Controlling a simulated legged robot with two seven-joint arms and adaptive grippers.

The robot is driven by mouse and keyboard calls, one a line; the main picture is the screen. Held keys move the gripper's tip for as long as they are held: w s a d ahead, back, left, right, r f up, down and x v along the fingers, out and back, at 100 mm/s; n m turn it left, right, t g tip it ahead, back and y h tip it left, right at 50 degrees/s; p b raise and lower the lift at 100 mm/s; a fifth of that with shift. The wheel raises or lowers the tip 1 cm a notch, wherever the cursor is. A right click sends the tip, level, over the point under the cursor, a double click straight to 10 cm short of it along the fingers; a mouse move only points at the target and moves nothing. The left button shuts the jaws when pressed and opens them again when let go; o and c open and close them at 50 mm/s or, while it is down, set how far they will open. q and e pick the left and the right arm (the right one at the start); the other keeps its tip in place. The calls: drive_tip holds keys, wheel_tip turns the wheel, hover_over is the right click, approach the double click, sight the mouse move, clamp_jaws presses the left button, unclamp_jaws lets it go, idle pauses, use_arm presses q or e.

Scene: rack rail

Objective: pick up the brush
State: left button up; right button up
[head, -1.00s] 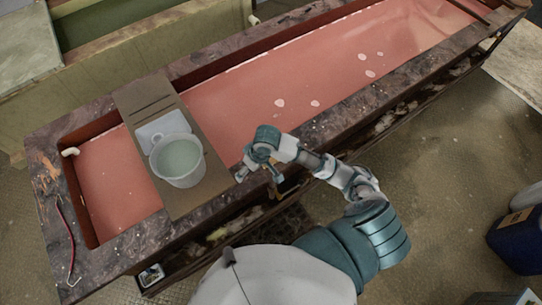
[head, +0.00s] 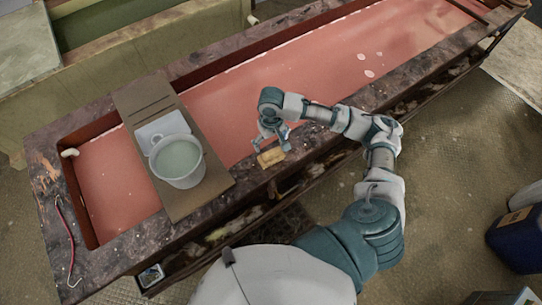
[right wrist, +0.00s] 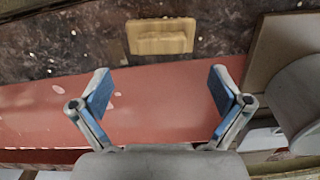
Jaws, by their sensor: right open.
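The brush (head: 271,158) is a small tan-yellow block lying on the dark, worn ledge of the tank, to the right of the brown board. It also shows in the right wrist view (right wrist: 161,37) at the top centre, lying crosswise. My right gripper (head: 272,143) is open and empty, just on the tank side of the brush. In the right wrist view its two blue-padded fingers (right wrist: 160,78) are spread wide over the red tank, with the brush beyond the tips and not between them. My left gripper is not in view.
A brown board (head: 208,198) spans the tank's left part and carries a white bucket (head: 178,183). The long tank (head: 225,108) has a pinkish-red inside. A red-handled tool (head: 63,222) lies on the left ledge. A blue container (head: 515,243) stands at the lower right.

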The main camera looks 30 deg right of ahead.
sight(271, 152)
wheel_tip(271, 152, down, 8)
drive_tip(key=shift+s+r+p, duration=0.1)
drive_tip(key=shift+r+p, duration=0.15)
drive_tip(key=shift+p, duration=0.1)
drive_tip(key=c, duration=1.3)
